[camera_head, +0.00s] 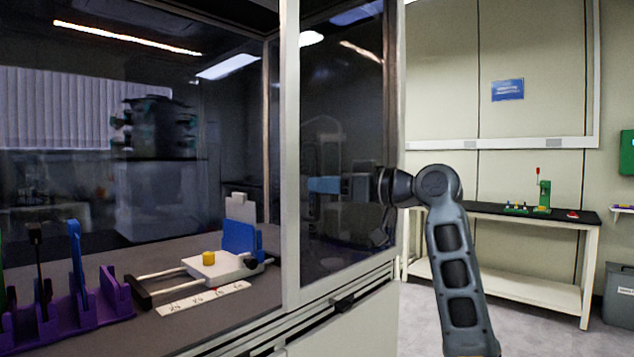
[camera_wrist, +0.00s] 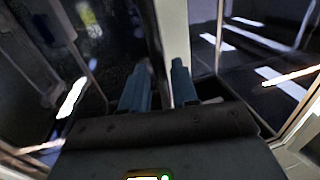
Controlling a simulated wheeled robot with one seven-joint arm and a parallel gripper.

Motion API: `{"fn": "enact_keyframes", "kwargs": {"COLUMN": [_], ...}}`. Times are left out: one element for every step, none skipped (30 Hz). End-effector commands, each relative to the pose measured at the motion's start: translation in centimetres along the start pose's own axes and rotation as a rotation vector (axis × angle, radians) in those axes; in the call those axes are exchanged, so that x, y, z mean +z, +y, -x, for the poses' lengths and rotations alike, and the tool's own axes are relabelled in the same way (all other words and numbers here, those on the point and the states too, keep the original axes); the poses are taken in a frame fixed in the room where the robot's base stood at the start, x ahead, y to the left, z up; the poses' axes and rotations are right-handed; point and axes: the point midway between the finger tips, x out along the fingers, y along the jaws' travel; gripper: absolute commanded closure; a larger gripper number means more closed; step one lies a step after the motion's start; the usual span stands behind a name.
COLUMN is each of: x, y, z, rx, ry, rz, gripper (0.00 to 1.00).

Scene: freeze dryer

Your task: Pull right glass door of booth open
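The booth's right glass door (camera_head: 342,110) is the dark, reflective pane right of a pale upright post (camera_head: 290,150). I cannot tell for sure whether it stands ajar. A pale upright (camera_wrist: 173,30) runs down behind that gap. Contact between fingers and frame cannot be made out.
Inside the booth, a purple rack (camera_head: 75,318) and a white device with a yellow knob (camera_head: 208,258) stand on a dark surface. A dark latch (camera_head: 343,303) sits on the lower rail. A black-topped bench (camera_head: 520,214) stands by the right wall. Floor before it is clear.

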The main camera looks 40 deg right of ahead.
Motion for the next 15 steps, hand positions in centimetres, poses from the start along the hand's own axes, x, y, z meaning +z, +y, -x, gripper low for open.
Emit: {"fn": "enact_keyframes", "kwargs": {"x": [-0.1,-0.1,-0.1,0.0,0.0,0.0,0.0,0.0,0.0,0.0,0.0,0.0,0.0,0.0,0.0], "y": [0.0,0.0,0.0,0.0,0.0,0.0,0.0,0.0,0.0,0.0,0.0,0.0,0.0,0.0,0.0], "z": [-0.6,-0.9,-1.3,-1.5,-1.6,-1.8,-1.9,-2.0,-2.0,-2.0,-2.0,-2.0,-2.0,-2.0,-2.0], "rx": [-0.001,-0.002,-0.001,-0.001,0.0,0.0,0.001,0.001,0.001,0.001,0.001,0.001,0.001,0.001,0.001], "ry": [0.001,0.0,-0.001,-0.001,0.0,0.0,0.0,0.001,0.001,0.001,0.001,0.001,0.001,0.001,0.001], "rz": [0.0,0.0,0.0,0.0,0.0,0.001,0.001,0.001,0.001,0.001,0.001,0.001,0.001,0.001,0.001], "gripper": [0.71,0.71,0.71,0.71,0.71,0.71,0.71,0.71,0.71,0.71,0.71,0.71,0.71,0.71,0.72]}}
